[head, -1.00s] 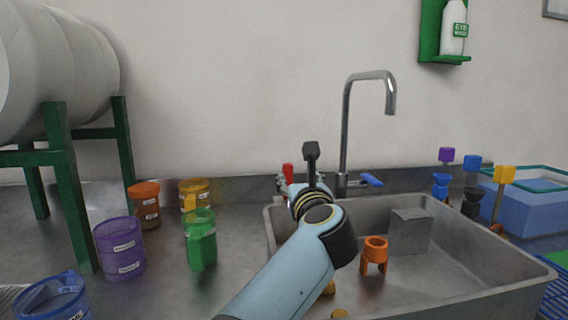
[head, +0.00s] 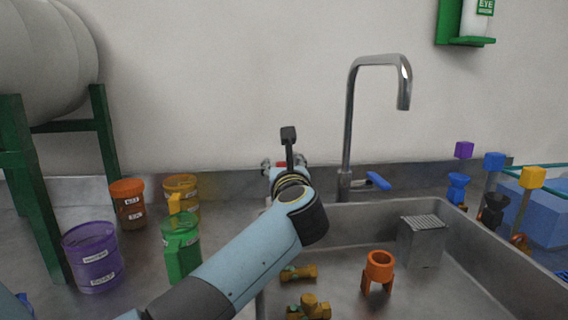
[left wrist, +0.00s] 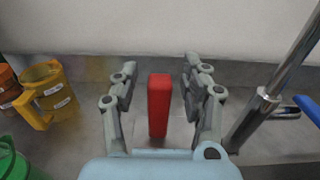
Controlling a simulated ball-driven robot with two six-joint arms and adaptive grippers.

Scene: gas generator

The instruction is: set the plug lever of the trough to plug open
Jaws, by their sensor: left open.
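A red lever (head: 281,164) stands upright behind the metal trough (head: 350,225), left of the tap. In the head view only a small bit of it shows behind my left gripper (head: 283,163). In the left wrist view the red lever (left wrist: 158,105) stands between the two spread fingers of my left gripper (left wrist: 160,66), with a gap on each side. That gripper is open and holds nothing. A blue lever (head: 378,181) sits at the base of the tap (head: 347,130). I cannot read any lever marking. My right gripper is not in view.
Orange (head: 128,203), yellow (head: 181,193), green (head: 181,248) and purple (head: 94,257) containers stand left of my arm. The trough holds an orange stand (head: 379,268), a grey block (head: 421,243) and brass fittings (head: 309,306). The wall is close behind the lever.

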